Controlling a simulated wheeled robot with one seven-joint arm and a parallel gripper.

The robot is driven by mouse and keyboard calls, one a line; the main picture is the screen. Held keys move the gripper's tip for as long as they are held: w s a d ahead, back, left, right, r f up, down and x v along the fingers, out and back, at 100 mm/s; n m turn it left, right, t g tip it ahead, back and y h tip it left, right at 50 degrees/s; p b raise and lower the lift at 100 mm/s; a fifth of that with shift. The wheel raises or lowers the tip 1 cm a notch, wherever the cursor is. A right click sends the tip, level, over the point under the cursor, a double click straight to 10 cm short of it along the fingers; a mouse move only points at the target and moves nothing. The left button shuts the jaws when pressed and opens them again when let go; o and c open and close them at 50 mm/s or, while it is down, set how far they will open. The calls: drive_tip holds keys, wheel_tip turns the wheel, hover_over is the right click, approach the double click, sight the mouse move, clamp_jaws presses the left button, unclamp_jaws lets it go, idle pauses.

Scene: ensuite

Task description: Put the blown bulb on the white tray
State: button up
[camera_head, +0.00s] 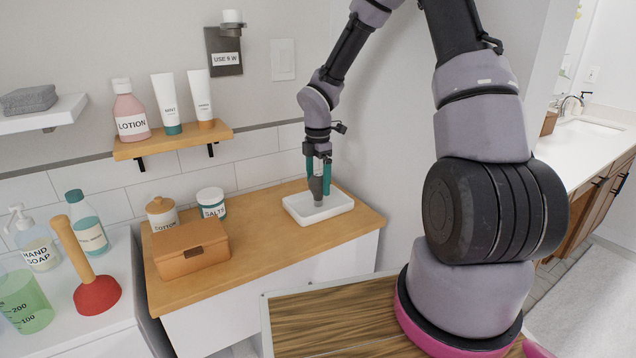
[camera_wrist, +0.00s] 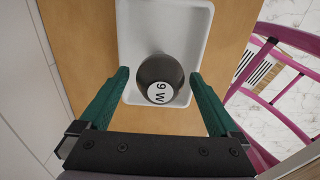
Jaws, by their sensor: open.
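The blown bulb (camera_wrist: 155,70), dark grey with a white "9 W" label, is at the near end of the white tray (camera_wrist: 135,30) in the wrist view. In the head view the bulb (camera_head: 316,188) stands roughly upright over the tray floor (camera_head: 340,204) and seems to rest on it. My gripper (camera_head: 318,182) points down over the tray. In the wrist view my gripper (camera_wrist: 159,78) is open, one green finger on each side of the bulb, with visible gaps. The bulb's underside is hidden in the wrist view.
The tray lies on a wooden counter (camera_head: 260,250), against the wall. Left of it are a salts jar (camera_head: 212,203), a cotton jar (camera_head: 161,214) and a brown box (camera_head: 191,250). A shelf (camera_head: 180,140) with bottles and a sign (camera_head: 226,58) reading "USE 9 W" are above.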

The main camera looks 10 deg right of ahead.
wheel_tip(320, 180, up, 11)
drive_tip(key=shift+r, duration=0.2)
drive_tip(key=s+d+r+m+t+y, duration=0.1)
drive_tip(key=s+d+r+m+t, duration=0.2)
drive_tip(key=s+r+m, duration=0.7)
drive_tip(key=s+d+r+m+t+y, duration=0.1)
drive_tip(key=s+d+r+m+t, duration=0.2)
drive_tip(key=s+r+m, duration=0.8)
drive_tip(key=s+m+t, duration=0.1)
drive_tip(key=s+m, duration=0.1)
drive_tip(key=m, duration=0.2)
drive_tip(key=shift+s+r+m, duration=0.15)
drive_tip(key=shift+r+m, duration=0.15)
drive_tip(key=shift+m, duration=0.1)
